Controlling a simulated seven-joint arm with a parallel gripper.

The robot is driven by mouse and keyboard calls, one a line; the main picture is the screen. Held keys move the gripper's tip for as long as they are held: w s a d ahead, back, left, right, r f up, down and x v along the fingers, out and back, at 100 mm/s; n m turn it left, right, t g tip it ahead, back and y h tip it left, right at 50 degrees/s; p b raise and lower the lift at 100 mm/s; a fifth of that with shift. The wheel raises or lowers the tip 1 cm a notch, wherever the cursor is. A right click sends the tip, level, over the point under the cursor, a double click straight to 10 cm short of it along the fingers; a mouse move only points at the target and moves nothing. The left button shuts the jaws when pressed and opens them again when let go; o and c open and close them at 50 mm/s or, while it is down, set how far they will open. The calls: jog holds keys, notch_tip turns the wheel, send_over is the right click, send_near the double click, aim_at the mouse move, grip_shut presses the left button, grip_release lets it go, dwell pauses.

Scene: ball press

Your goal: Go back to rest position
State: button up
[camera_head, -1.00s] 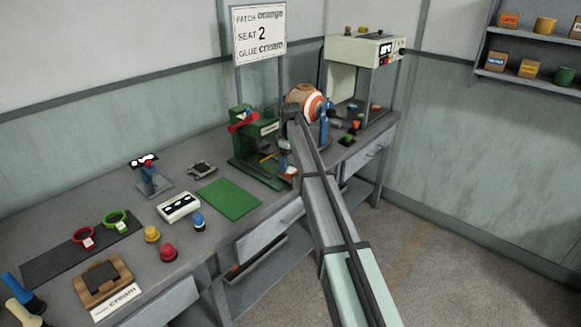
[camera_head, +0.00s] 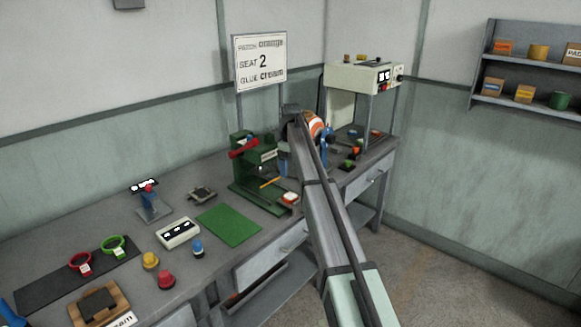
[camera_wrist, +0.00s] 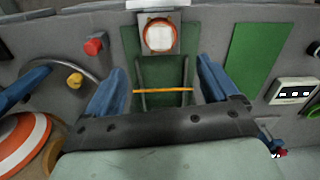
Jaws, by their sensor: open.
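My gripper (camera_wrist: 160,85) is open, its two blue fingers spread apart with nothing between their tips. In the wrist view it is above the green press (camera_wrist: 129,62), which has a yellow rod (camera_wrist: 162,91) across it and a round orange-and-white piece (camera_wrist: 160,36) on a pale holder at its far end. In the head view the press (camera_head: 248,172) stands on the bench just left of my arm. My arm's end hides part of the orange-and-white ball (camera_head: 316,124); the ball also shows at the wrist view's lower left (camera_wrist: 20,145).
A cream machine (camera_head: 345,90) stands at the bench's back right. A sign (camera_head: 260,62) rises behind the press. A green mat (camera_head: 229,225), a control box (camera_head: 178,232) and coloured knobs (camera_head: 166,279) lie on the left. Open floor (camera_head: 440,260) is at the right.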

jog(key=s+d+f+m+t+y, duration=0.1)
jog(key=d+f+m, duration=0.4)
jog(key=d, duration=0.4)
jog(key=s+d+f+m+t+y, duration=0.1)
jog(key=d+f+m, duration=0.4)
jog(key=d, duration=0.4)
jog(key=s+d+f+m, duration=0.35)
jog(key=s+f, duration=0.25)
jog(key=f, duration=0.5)
jog(key=s+a+f+g, duration=0.2)
jog(key=s+a+f, duration=0.2)
jog(key=s+f, duration=1)
jog(key=s+a+f+g, duration=0.2)
jog(key=s+a+f, duration=0.1)
jog(key=s+f, duration=1.1)
jog(key=s+a+f+n+g, duration=0.1)
jog(key=s+f, duration=0.1)
jog(key=s, duration=1)
jog(key=s+a+f+g+h, duration=0.1)
jog(key=s+f+g, duration=0.1)
jog(key=s, duration=1)
jog(key=s+a+f+n+g, duration=0.1)
jog(key=s+f, duration=0.2)
jog(key=s, duration=1)
jog(key=shift+a+f+n+g+h, duration=0.2)
jog(key=shift+a+n+g+h, duration=0.1)
jog(key=shift+n+h, duration=0.1)
